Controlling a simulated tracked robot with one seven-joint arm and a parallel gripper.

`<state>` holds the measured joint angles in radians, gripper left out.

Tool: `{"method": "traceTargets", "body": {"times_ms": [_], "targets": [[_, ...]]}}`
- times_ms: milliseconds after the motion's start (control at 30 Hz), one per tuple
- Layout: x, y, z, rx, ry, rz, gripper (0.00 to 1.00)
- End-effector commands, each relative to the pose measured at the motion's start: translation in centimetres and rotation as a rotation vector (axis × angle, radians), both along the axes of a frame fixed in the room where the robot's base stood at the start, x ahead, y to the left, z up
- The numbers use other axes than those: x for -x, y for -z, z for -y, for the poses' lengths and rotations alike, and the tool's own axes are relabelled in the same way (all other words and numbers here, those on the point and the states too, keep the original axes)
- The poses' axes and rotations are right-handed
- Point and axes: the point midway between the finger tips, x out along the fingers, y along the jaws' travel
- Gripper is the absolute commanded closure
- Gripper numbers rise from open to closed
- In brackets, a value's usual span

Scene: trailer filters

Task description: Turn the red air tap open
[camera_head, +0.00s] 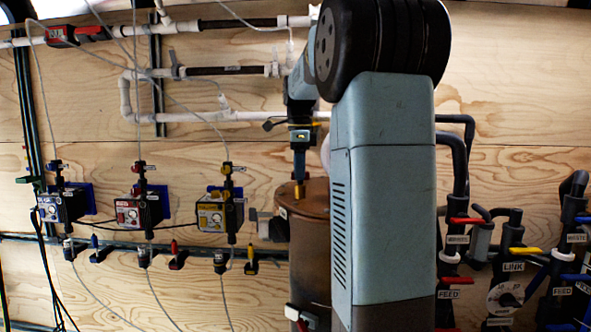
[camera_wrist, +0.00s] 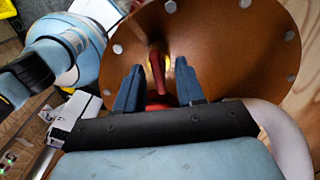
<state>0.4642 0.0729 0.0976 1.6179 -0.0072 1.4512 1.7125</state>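The red air tap (camera_wrist: 158,72) shows in the wrist view as a narrow red handle by a yellowish brass fitting, on the brown round lid (camera_wrist: 235,50) of a tank. My gripper (camera_wrist: 158,88) has its two blue fingers on either side of the red handle, with a visible gap at each side. It is open. In the head view my gripper (camera_head: 299,166) points down just above a brass fitting (camera_head: 299,190) on the brown tank (camera_head: 309,245). The red handle cannot be made out there, and my arm hides part of the tank.
A plywood wall (camera_head: 260,155) carries white pipes (camera_head: 215,116) and pumps with blue, red and yellow (camera_head: 212,215) markings. Dark pipes with coloured valve handles (camera_head: 466,221) stand to the right of my arm. Bolts ring the tank lid.

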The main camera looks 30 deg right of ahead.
Motion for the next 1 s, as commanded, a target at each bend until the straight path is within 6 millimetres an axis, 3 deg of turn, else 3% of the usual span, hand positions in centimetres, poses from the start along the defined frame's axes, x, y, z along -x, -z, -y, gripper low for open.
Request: {"method": "traceTargets", "body": {"times_ms": [67,433,600,633,700,1000], "targets": [[0.0,0.0,0.0,0.0,0.0,0.0,0.65],[0.0,0.0,0.0,0.0,-0.001,0.001,1.0],[-0.1,-0.1,0.0,0.001,-0.001,0.002,1.0],[0.0,-0.1,-1.9,0.001,-0.008,0.003,1.0],[-0.1,-0.1,-0.9,0.0,-0.004,0.002,1.0],[-0.1,-0.1,-0.3,0.001,-0.077,0.003,1.0]]}}
